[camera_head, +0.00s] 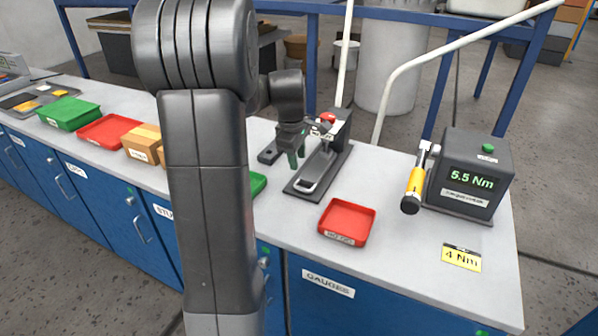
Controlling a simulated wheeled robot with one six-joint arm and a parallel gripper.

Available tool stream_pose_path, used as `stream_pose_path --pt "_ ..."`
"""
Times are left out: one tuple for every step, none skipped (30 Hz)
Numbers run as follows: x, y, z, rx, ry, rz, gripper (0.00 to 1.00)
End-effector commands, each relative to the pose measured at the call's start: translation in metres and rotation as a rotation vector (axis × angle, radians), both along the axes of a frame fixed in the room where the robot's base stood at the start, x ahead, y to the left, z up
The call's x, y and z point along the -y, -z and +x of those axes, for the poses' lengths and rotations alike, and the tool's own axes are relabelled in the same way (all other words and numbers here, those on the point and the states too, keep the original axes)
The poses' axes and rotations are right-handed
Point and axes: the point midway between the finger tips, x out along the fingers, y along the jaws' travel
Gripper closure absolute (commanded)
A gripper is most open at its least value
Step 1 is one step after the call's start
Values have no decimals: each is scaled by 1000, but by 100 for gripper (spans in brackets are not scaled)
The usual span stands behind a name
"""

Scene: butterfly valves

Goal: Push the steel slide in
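A dark fixture (305,190) with a long base plate stands on the workbench right of my arm. A dark upright block (340,127) with a red knob (328,117) stands at the fixture's far end. My gripper (293,160) points down at the left side of the fixture, close to the slide. Its green-tinted fingers are small in the picture, and I cannot tell their gap or whether they touch the slide. My wrist hides part of the fixture's far left.
A red tray (347,222) stands in front of the fixture. A torque tester (470,178) reading 5.5 Nm, with a yellow-handled tool (415,188), stands to the right. Boxes (143,142) and trays line the left. My arm hides the bench's middle. The front right is mostly clear.

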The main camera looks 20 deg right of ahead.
Motion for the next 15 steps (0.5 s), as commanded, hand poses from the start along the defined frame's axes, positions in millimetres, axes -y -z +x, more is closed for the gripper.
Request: stream_pose_path --pt "-1 -9 -1 3 0 -1 67" --pt "-2 -13 -1 2 0 -1 67" --pt "-3 -18 -2 2 0 -1 67" --pt "-3 -20 -2 2 0 -1 67" --pt "-3 -23 -3 1 0 0 67" --pt "-4 -26 -3 1 0 0 67" --pt "-4 -28 -3 1 0 0 67" --pt "-4 -29 -4 1 0 0 67" --pt "-4 -30 -4 1 0 0 67" --pt "-4 -30 -4 0 0 0 67" --pt "-5 -30 -4 0 0 0 67" --pt "-4 -30 -4 0 0 0 67" --pt "-4 -30 -4 0 0 0 67" --pt "-4 -30 -4 0 0 0 67" --pt "-4 -30 -4 0 0 0 67"
